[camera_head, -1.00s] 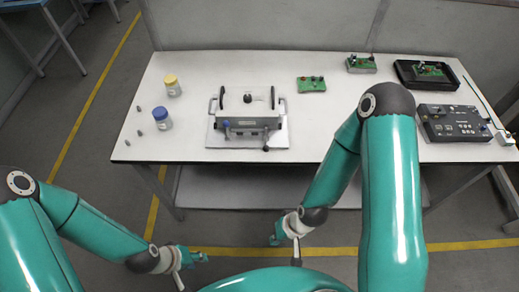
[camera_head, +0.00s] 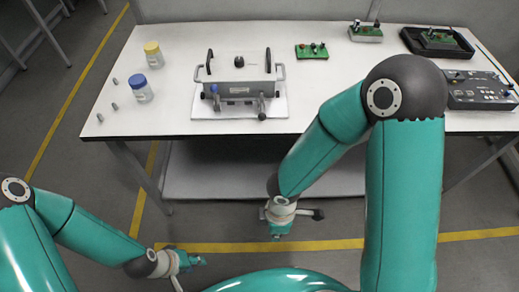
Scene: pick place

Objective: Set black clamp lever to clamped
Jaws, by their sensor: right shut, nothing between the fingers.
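The grey clamp fixture (camera_head: 240,88) stands on a white base plate (camera_head: 273,106) near the front middle of the table. I cannot tell whether the black lever is clamped. My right gripper (camera_head: 277,233) is shut and empty, below the table's front edge, away from the fixture. My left gripper (camera_head: 198,262) is low at the bottom left, too small to read its fingers.
Yellow-lidded (camera_head: 153,55) and blue-lidded jars (camera_head: 141,90) and small grey pieces stand to the left. Green boards (camera_head: 312,51), a black tray (camera_head: 437,43) and a black control box (camera_head: 480,90) lie to the right. The table's front edge lies between my grippers and the fixture.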

